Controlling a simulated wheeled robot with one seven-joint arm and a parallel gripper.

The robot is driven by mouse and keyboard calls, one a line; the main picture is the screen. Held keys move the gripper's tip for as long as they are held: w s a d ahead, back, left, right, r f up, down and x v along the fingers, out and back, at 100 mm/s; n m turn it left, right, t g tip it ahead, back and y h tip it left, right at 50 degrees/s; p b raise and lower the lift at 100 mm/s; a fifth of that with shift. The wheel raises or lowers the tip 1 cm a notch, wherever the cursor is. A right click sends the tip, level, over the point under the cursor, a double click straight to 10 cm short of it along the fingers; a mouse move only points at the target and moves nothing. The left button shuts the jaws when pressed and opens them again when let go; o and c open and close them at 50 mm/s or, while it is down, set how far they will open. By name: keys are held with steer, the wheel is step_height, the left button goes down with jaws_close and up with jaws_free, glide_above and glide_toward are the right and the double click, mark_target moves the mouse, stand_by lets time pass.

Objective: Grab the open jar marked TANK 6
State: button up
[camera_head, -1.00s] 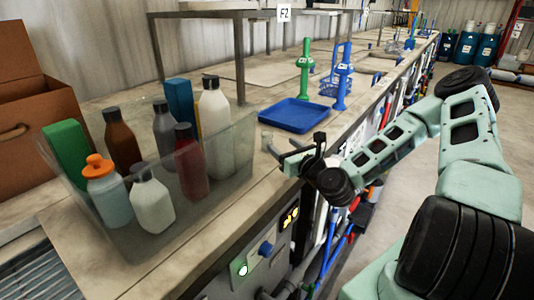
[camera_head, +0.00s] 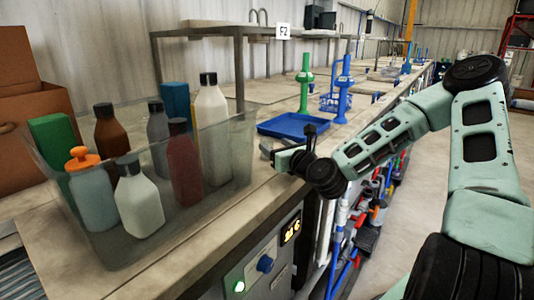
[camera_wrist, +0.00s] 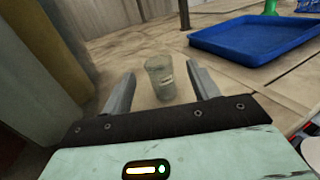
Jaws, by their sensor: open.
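A small clear open jar (camera_wrist: 161,82) with a pale label stands upright on the bench in the wrist view. The label's writing is too small to read. My gripper (camera_wrist: 161,72) is open, its two fingers pointing toward the jar, one to each side of it in the picture. I cannot tell whether the jar is fully between the fingertips or just beyond them. In the head view my gripper (camera_head: 270,150) is low over the bench edge, right of the clear bin. The jar is not clearly made out there.
A clear bin (camera_head: 215,195) of several bottles stands close left of my gripper. A blue tray (camera_head: 290,126) lies behind it, also in the wrist view (camera_wrist: 250,42). Green (camera_head: 304,85) and blue (camera_head: 343,85) upright tools stand beyond. The worktop (camera_head: 150,270) drops off at right.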

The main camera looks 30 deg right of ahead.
mark_target(267, 140)
steer(key=w, duration=0.1)
steer(key=w+p, duration=0.1)
steer(key=w, duration=0.2)
steer(key=shift+w+r+p, duration=0.2)
steer(key=shift+r+p, duration=0.05)
steer(key=shift+p, duration=0.1)
steer(key=shift+w+f, duration=0.1)
steer(key=shift+w, duration=0.35)
steer(key=c, duration=1.1)
